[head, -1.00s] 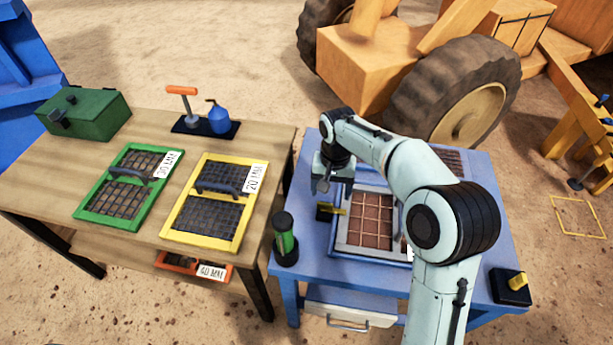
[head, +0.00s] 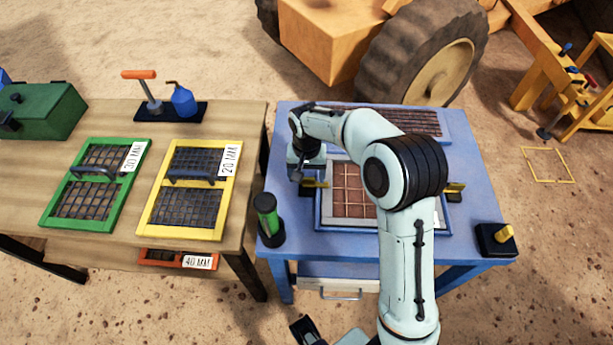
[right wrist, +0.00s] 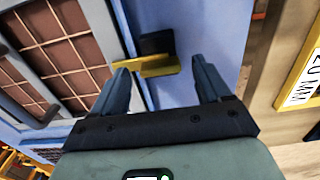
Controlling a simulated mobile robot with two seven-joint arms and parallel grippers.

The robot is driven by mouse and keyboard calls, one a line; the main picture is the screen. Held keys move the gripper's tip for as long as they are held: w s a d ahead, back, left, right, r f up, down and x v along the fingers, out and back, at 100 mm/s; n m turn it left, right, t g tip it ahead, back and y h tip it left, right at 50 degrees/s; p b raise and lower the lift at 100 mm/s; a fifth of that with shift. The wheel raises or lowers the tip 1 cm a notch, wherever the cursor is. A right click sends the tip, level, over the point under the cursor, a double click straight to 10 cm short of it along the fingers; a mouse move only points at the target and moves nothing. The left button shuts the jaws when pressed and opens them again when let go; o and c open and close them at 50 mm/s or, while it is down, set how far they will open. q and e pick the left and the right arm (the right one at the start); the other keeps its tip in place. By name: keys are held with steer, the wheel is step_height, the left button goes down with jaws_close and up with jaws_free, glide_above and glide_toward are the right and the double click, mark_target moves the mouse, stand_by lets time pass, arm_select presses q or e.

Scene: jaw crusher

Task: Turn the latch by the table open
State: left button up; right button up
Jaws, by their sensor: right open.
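The latch by the table (head: 317,184) is a yellow handle on a black base, on the blue machine's left side, near the wooden table. In the right wrist view the yellow handle (right wrist: 158,68) lies crosswise, its free end pointing toward the brown grid. My right gripper (head: 297,174) is just beside the latch. Its open fingers (right wrist: 160,75) lie on either side of part of the handle in the wrist view, and one finger overlaps it. I cannot tell whether they touch. A dark and pale part at the bottom edge may be my left arm; its jaws cannot be made out.
A framed screen (head: 349,219) lies in the blue machine (head: 285,135). A second yellow latch (head: 455,190) is on its right. A green-and-black cylinder (head: 268,220) stands at the front left corner. The wooden table (head: 225,115) holds green and yellow screens. A black-based yellow switch (head: 497,238) is front right.

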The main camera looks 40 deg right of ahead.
steer(key=shift+f, duration=0.55)
steer(key=c, duration=1.1)
steer(key=shift+o, duration=0.2)
